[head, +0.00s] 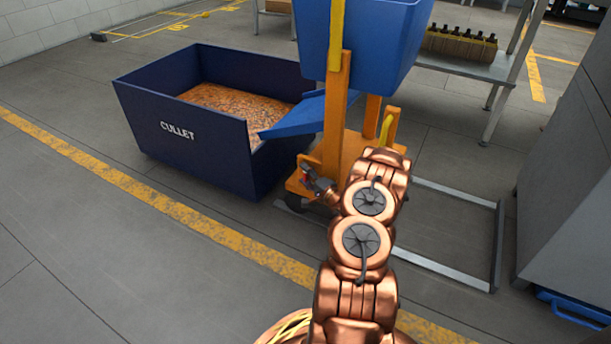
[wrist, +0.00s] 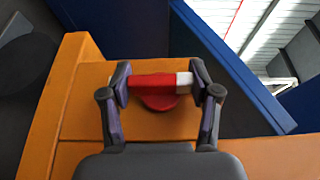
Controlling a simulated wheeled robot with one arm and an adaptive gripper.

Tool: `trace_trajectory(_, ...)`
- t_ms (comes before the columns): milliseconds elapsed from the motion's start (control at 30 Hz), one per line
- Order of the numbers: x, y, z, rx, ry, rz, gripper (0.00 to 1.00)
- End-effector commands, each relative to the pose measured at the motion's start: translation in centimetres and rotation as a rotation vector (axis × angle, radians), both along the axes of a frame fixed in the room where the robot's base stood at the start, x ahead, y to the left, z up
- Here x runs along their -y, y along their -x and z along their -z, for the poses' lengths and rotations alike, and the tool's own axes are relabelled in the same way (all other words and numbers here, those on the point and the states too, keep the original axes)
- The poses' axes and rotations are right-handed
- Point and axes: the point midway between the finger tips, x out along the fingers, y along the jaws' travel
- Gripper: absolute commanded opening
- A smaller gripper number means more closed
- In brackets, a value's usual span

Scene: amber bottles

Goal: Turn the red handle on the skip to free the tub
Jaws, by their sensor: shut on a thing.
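The red handle (wrist: 150,81) lies crosswise in the wrist view, with a white end at its right and a round red hub below it. It is mounted on the orange frame (wrist: 80,90) of the skip. My gripper (wrist: 160,82) is shut on the handle, a finger at each end. In the head view my gripper (head: 314,183) is low at the frame's front left, and a bit of red shows there. The blue tub (head: 385,40) sits up on the orange frame (head: 337,125), its top cut off by the picture edge.
A dark blue bin (head: 215,150) marked CULLET, full of brownish bits, stands left. A blue chute (head: 295,117) reaches over its edge. A bench (head: 480,68) with a crate of amber bottles (head: 458,45) is behind right. A grey cabinet (head: 575,190) stands right. Floor at front left is clear.

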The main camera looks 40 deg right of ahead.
Motion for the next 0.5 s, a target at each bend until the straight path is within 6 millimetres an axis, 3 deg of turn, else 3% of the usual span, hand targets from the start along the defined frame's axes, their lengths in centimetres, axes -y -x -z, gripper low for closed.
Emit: trace_trajectory(500,-0.03,-0.04,-0.91,-0.164,0.05,-0.001,0.27)
